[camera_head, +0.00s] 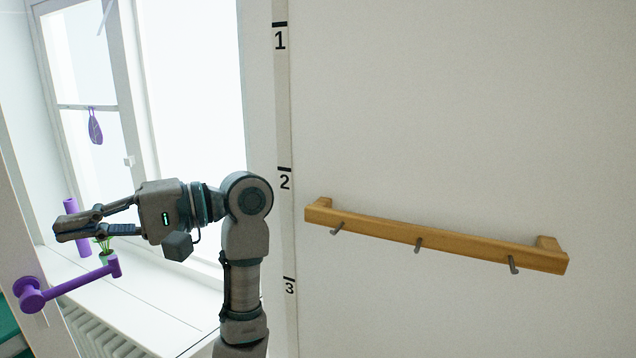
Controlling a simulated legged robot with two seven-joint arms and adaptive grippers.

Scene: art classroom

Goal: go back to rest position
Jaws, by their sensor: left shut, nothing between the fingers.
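My left gripper (75,229) is in the head view at the left, at the end of my raised and bent left arm. Its fingers point to the left and are shut with nothing between them. It is seen in front of the window sill, above a purple lever handle (75,284) and apart from it in the picture. My right gripper is not in view.
A wooden rail (430,236) with metal hooks is on the white wall at the right. A window (190,90) stands open behind the arm. A radiator (95,335) is below.

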